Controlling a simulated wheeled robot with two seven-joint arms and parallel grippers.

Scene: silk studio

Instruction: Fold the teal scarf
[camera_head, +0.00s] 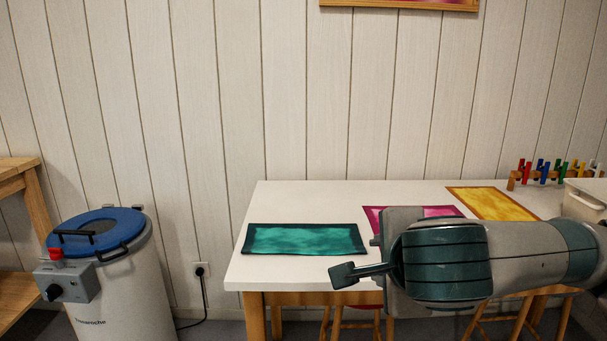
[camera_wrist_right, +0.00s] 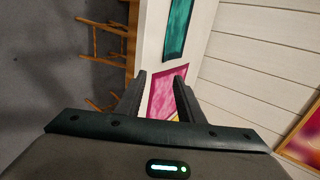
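The teal scarf (camera_head: 305,239) is a flat rectangle with a dark border, lying near the left end of the white table (camera_head: 300,203). It also shows in the right wrist view (camera_wrist_right: 178,30), beyond my fingers. My right gripper (camera_head: 346,274) reaches in from the right, in front of the table, and appears just below the scarf's front right corner. It is apart from the scarf. In the right wrist view its two fingers (camera_wrist_right: 160,76) are spread with nothing held between them. My left gripper is not in view.
A magenta cloth (camera_head: 373,214), partly hidden by my right arm, and a yellow cloth (camera_head: 495,203) lie to the right. A rack of coloured pegs (camera_head: 550,174) and a white bin (camera_head: 586,203) are at far right. A blue-lidded drum (camera_head: 110,270) stands left of the table.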

